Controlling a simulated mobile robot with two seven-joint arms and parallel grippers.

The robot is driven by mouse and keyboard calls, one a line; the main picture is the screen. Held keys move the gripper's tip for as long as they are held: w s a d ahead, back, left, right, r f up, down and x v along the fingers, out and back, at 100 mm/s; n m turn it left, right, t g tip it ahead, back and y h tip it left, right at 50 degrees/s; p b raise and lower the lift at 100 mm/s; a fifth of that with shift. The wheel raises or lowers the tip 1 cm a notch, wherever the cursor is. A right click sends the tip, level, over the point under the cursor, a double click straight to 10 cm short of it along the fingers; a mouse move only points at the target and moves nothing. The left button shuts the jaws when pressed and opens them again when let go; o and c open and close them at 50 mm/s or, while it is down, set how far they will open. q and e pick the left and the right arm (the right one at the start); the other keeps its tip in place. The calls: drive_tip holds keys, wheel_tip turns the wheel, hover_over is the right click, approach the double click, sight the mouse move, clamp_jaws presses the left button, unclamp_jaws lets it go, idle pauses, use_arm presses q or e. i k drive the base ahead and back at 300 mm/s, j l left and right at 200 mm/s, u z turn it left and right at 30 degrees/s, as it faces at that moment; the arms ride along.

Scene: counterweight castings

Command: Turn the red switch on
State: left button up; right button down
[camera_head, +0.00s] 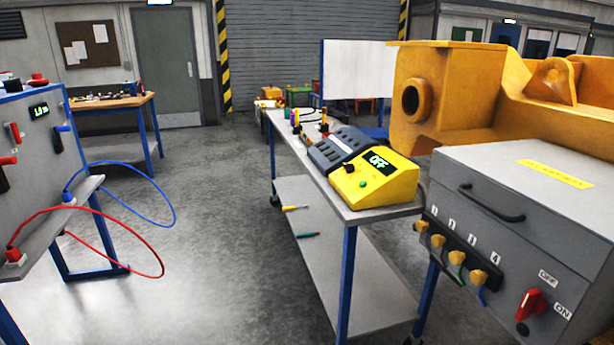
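A red switch (530,304) sits at the lower right front of a grey box (500,235). Its handle is tilted, with an "OFF" label above right and an "ON" label to its right. I cannot tell for sure which label it points to. A yellow device (372,183) on a cart has a dark display (380,161) reading "OFF". Neither of my grippers is in view, so nothing of mine touches the switch.
Four-wheeled cart (385,214) stands mid-right. A blue-edged panel (30,150) at left carries red and blue levers, with a red cable (100,215) and a blue cable (150,180) hanging out. A large yellow casting (440,95) stands behind the box. The floor between is clear.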

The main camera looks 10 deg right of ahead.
sight(532, 302)
drive_tip(key=z, duration=1.55)
